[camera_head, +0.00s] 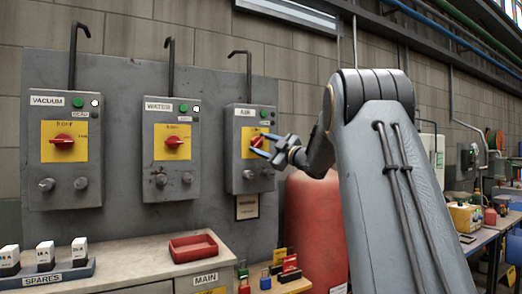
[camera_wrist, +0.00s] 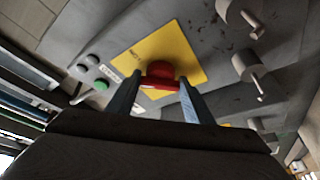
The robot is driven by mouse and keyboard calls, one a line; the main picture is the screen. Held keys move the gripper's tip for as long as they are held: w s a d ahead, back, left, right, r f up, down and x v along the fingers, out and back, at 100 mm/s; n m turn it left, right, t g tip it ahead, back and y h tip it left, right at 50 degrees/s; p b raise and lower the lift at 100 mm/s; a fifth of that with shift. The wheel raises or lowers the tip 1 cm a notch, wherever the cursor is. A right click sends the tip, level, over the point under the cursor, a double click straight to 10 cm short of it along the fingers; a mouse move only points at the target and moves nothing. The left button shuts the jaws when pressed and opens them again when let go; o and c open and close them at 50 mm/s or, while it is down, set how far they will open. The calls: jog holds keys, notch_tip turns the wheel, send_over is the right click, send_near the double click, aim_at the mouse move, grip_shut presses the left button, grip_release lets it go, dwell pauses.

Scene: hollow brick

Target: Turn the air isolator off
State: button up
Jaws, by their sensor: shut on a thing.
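The air isolator (camera_head: 236,180) is the rightmost of three grey boxes on the wall panel, labelled AIR. It has a yellow plate (camera_head: 251,155) with a red rotary handle (camera_head: 257,141). In the wrist view, the red handle (camera_wrist: 160,76) sits between the two fingers (camera_wrist: 160,90), in front of the yellow plate (camera_wrist: 185,52). My gripper is shut on the handle. The handle's exact angle is hard to tell.
The vacuum isolator (camera_head: 64,185) and a middle isolator (camera_head: 171,178) with a blurred label stand to the left. Below are a bench (camera_head: 130,262) with a red tray (camera_head: 193,247), spares (camera_head: 45,256) and several coloured padlocks (camera_head: 290,264). A red tank (camera_head: 312,225) stands below my arm.

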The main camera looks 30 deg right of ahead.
jog(key=n+g, duration=0.1)
jog(key=n, duration=0.1)
jog(key=n+g, duration=0.1)
jog(key=n, duration=0.2)
jog(key=shift+d+r+y, duration=0.1)
jog(key=shift+y, duration=0.3)
jog(key=shift+n+g, duration=0.7)
jog(key=shift+n, duration=1.2)
jog(key=o, duration=0.8)
jog(key=shift+c, duration=0.2)
jog(key=shift+r, duration=0.1)
jog(key=b+v, duration=0.2)
jog(key=v, duration=0.5)
jog(key=shift+s, duration=0.35)
